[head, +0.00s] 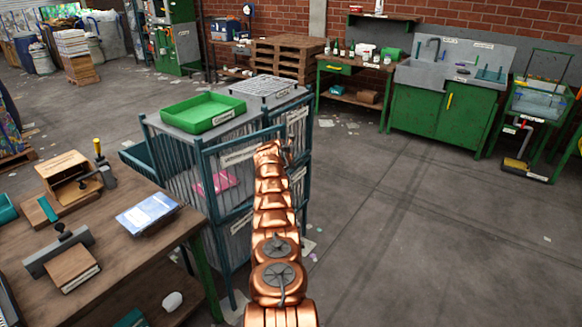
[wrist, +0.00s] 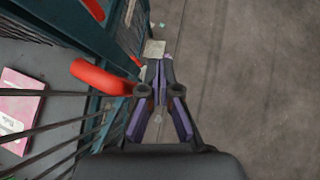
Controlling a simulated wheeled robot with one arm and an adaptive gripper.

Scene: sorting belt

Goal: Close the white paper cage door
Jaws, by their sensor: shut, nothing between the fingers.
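The teal barred cage (head: 172,165) stands in the middle of the head view. A labelled barred door (head: 240,156) at its front appears to stand partly open, angled away from the frame. I cannot read its label. My gripper (head: 287,150) is at the right end of this door. In the wrist view my gripper (wrist: 158,75) is shut and empty, with its fingers together beside a red handle (wrist: 100,79). The handle is just left of the fingers; I cannot tell if they touch. A pink and white pack (wrist: 18,105) shows behind the bars.
A green tray (head: 203,113) and a wire rack (head: 263,86) lie on the cage top. A wooden workbench (head: 120,255) with tools stands close at the left. The floor (head: 400,230) to the right is open. A green sink unit (head: 440,112) stands behind.

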